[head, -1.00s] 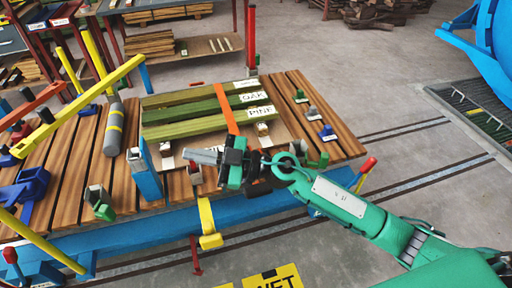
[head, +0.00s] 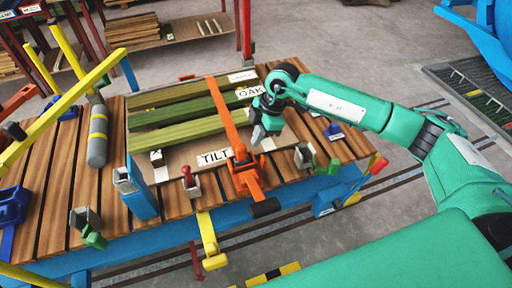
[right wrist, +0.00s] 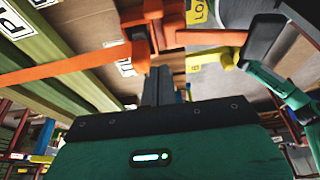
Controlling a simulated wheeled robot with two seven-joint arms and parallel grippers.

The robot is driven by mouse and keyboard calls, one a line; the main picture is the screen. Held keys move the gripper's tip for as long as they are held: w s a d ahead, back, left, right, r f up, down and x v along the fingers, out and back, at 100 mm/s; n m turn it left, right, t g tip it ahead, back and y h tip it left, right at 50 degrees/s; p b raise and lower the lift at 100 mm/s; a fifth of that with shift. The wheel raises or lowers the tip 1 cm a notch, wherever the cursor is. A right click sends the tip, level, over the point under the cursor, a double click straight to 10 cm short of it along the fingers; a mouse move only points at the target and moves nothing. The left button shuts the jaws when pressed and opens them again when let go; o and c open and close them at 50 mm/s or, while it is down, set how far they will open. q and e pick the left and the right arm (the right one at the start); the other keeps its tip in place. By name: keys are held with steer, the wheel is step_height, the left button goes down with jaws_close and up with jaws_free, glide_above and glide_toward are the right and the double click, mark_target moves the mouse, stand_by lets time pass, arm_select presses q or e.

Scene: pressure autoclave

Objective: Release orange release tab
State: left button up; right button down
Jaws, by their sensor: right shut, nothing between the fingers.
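An orange strap (head: 222,115) runs over green boards (head: 175,119) on the slatted table. At its near end, by the table's front edge, is an orange buckle (head: 245,178) with a black-ended lever (head: 264,207). I cannot pick out a separate release tab on it. My right gripper (head: 259,135) is shut and empty, pointing down just right of the strap, apart from the buckle in the head view. In the right wrist view, its grey fingers (right wrist: 159,86) are together, with the orange buckle (right wrist: 155,22) beyond them. My left gripper is not in view.
A TILT label (head: 214,157) lies left of the buckle. A red-knobbed clamp (head: 190,180), a blue post (head: 141,188) and a grey-green clamp (head: 304,157) stand near the front edge. A yellow bracket (head: 208,238) hangs at the front.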

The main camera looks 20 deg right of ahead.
mark_target(263, 163)
steer(key=shift+s+d+r, duration=0.1)
steer(key=p+x, duration=0.1)
steer(key=x, duration=0.9)
steer(key=d, duration=0.3)
steer(key=shift+d+p, duration=0.15)
steer(key=shift+p, duration=0.25)
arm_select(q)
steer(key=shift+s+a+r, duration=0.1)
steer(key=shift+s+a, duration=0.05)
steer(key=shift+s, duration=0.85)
arm_select(e)
steer(key=shift+d, duration=0.35)
